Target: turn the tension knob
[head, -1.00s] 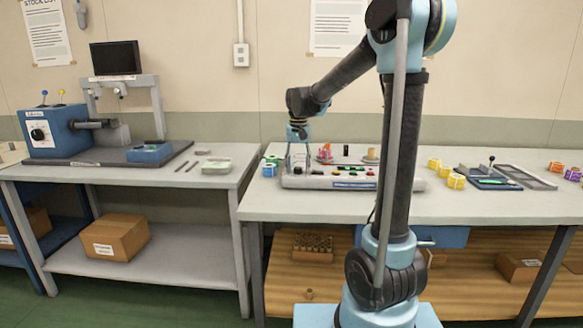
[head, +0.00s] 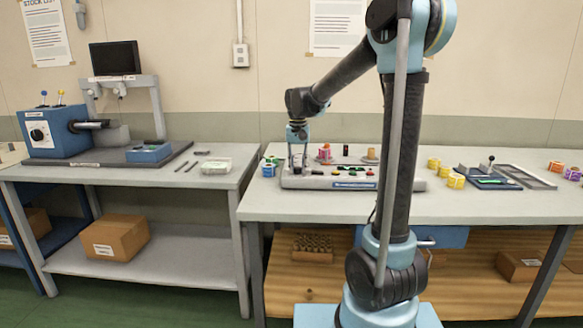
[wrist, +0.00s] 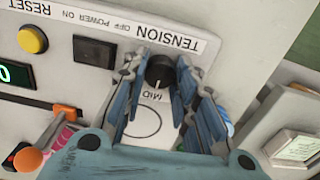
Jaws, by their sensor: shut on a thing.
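The tension knob (wrist: 160,72) is black and round, on the pale rewinder panel (wrist: 65,82) beside the upside-down TENSION label (wrist: 178,40). A pale mark near its edge faces the MID label (wrist: 152,96). My gripper (wrist: 159,68) has one finger on each side of the knob and is shut on it. The fingers hide parts of the knob's sides. In the head view my gripper (head: 298,166) points down at the left end of the rewinder (head: 355,184); the knob is too small to make out there.
A black power switch (wrist: 94,51), a yellow button (wrist: 32,40) and an orange lever (wrist: 66,112) share the panel near my fingers. Coloured rolls (head: 455,180) and a blue-based device (head: 488,181) stand farther right. The table front (head: 290,208) is clear.

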